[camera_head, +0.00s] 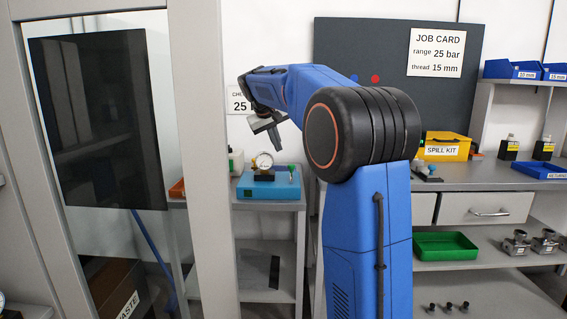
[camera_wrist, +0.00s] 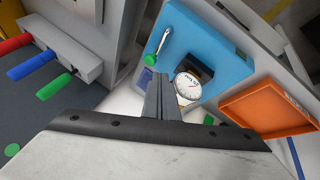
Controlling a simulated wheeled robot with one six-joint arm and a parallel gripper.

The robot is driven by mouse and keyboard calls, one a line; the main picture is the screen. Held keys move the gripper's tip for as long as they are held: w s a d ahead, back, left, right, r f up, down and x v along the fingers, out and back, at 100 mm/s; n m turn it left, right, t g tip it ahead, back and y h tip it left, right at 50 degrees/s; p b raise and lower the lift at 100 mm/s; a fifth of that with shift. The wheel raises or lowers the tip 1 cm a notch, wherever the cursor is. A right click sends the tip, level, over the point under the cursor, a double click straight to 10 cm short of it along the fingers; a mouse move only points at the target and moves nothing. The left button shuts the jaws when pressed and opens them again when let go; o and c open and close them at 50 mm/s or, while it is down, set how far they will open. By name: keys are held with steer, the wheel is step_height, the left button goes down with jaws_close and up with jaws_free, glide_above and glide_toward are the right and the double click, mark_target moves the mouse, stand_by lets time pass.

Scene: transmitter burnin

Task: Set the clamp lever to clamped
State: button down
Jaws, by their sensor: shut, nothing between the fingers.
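A blue fixture (camera_head: 268,187) with a round white-faced gauge (camera_head: 263,160) sits on the small grey side bench. In the wrist view, the blue fixture (camera_wrist: 205,42) carries a silver lever with a green end (camera_wrist: 163,42), which I take to be the clamp lever; whether it is clamped I cannot tell. The gauge (camera_wrist: 188,86) sits on a dark block. My gripper (camera_head: 275,146) points down above the fixture, apart from it. In the wrist view, my gripper's fingers (camera_wrist: 162,92) are together and empty, below the lever and left of the gauge.
An orange tray (camera_wrist: 265,105) lies beside the fixture. Red, blue and green handles (camera_wrist: 32,66) stick out from a grey block at left in the wrist view. A grey frame post (camera_head: 205,130) stands left of the bench. The main bench holds a yellow spill kit (camera_head: 445,146).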

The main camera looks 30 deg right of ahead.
steer(key=shift+w+d, duration=0.15)
steer(key=shift+w, duration=0.1)
steer(key=shift+f, duration=0.1)
glide_above(291, 174)
steer(key=w+a, duration=0.2)
steer(key=f, duration=0.8)
steer(key=shift+s+a, duration=0.1)
steer(key=shift+a, duration=0.1)
steer(key=shift+d, duration=0.1)
